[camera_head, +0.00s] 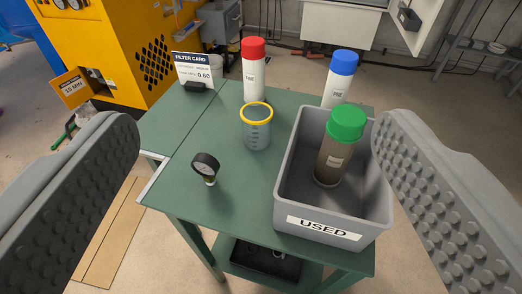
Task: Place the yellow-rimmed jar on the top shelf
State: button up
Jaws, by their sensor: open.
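The yellow-rimmed jar (257,132) stands upright on the green table (178,160). It is clear with dark marks on its side and an open yellow rim. My gripper (252,165) is open, with one grey studded finger at each side of the picture. The jar shows between the fingers, farther off, and neither finger touches it. No shelf that is clearly the top shelf can be picked out; a grey rack (482,48) shows at the far right edge.
A grey bin marked USED (283,185) holds a green-capped cylinder (338,150). Red-capped (254,75) and blue-capped (340,80) cylinders stand behind. A gauge (206,167) is left of the jar. A filter card (191,70) stands at the back left. A yellow machine (125,40) is beyond.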

jog(key=w+f+g, duration=0.3)
jog(key=w+f, duration=0.3)
jog(key=w, duration=0.5)
jog(key=g, duration=0.4)
send_near(257, 118)
jog(key=shift+w+a+f, duration=0.15)
jog(key=shift+w+f, duration=0.3)
jog(key=shift+f, duration=0.35)
jog(key=shift+x, duration=2.75)
jog(key=shift+r, duration=0.2)
jog(key=c, duration=1.2)
jog(key=shift+o, duration=0.2)
